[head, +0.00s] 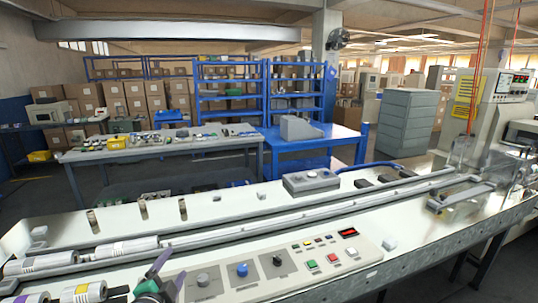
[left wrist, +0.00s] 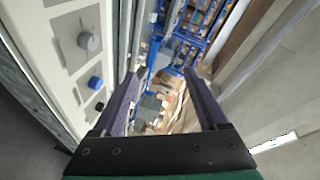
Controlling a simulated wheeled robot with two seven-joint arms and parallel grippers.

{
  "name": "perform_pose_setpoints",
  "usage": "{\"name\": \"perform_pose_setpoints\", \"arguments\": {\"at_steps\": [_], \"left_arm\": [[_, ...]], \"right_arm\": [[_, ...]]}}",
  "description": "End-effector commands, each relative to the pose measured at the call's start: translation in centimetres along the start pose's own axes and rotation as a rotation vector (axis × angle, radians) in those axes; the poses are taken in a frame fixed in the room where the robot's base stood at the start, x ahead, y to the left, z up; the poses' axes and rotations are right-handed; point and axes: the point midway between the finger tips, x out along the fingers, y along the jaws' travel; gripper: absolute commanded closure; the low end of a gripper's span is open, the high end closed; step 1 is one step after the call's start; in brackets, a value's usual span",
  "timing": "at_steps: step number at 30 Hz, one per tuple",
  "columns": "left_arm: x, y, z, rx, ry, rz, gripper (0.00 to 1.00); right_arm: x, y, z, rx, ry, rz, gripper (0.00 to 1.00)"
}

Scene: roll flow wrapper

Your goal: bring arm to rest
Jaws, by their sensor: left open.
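My left gripper (head: 168,270) shows at the bottom left of the head view, in front of the flow wrapper's control panel (head: 325,272). In the left wrist view the two dark fingers (left wrist: 160,82) stand wide apart with nothing between them. The gripper is open and empty. My right gripper is not in view.
White rolls (head: 127,248) lie along the left of the wrapper's bed, near the left gripper. A grey box (head: 311,182) sits on the machine's far side. A blue table (head: 330,140) and a cluttered workbench (head: 160,150) stand beyond an open floor strip.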

Motion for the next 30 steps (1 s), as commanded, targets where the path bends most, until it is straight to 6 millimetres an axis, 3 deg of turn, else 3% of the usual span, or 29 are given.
{"name": "perform_pose_setpoints", "arguments": {"at_steps": [1,3,6,12,17,26,30], "left_arm": [[-1.4,2.8,2.1,-0.145,-0.096,0.094,0.24],[-3.6,6.3,4.5,-0.317,-0.225,0.214,0.24],[-6.8,10.3,6.6,-0.495,-0.378,0.349,0.24],[-13.3,16.1,8.6,-0.736,-0.627,0.557,0.24],[-18.5,19.2,9.0,-0.872,-0.806,0.697,0.24],[-14.9,30.4,13.6,-0.856,-0.853,0.733,0.24],[-14.0,37.2,16.8,-0.844,-0.873,0.752,0.24]], "right_arm": [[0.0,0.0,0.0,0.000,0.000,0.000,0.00],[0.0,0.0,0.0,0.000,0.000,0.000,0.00],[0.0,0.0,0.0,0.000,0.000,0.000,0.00],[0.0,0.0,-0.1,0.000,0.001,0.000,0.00],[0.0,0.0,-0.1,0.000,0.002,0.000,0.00],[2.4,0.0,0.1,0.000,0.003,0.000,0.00],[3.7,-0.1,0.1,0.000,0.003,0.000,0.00]]}}
